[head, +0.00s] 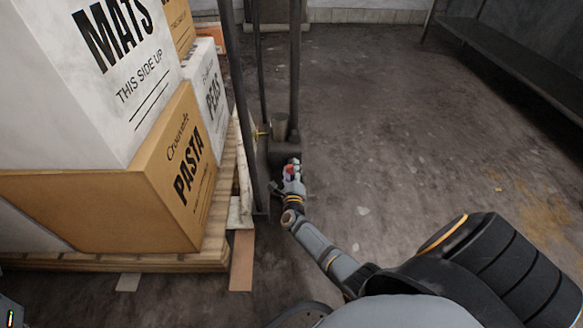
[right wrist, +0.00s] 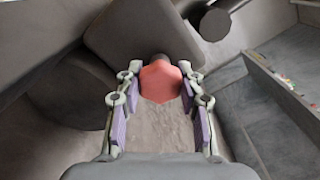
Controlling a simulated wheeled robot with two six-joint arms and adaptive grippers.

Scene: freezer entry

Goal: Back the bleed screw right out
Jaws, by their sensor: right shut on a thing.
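The bleed screw has a red hexagonal head (right wrist: 160,82) in the right wrist view, with a dark shank behind it running to a dark block (right wrist: 140,40). In the head view the red head (head: 289,169) is small, low on the pump unit of a pallet truck (head: 285,148). My right gripper (right wrist: 160,84) is shut on the red head, one finger at each side. It also shows in the head view (head: 291,172). How far the screw is out of the block I cannot tell. My left gripper is not in view.
Boxes marked MATS (head: 75,75), PASTA (head: 185,175) and PEAS (head: 211,90) stand on a wooden pallet (head: 150,262) at the left. The truck's upright bars rise close to my right gripper. A dark bench (head: 515,50) stands back right. The floor (head: 410,130) between is mostly clear.

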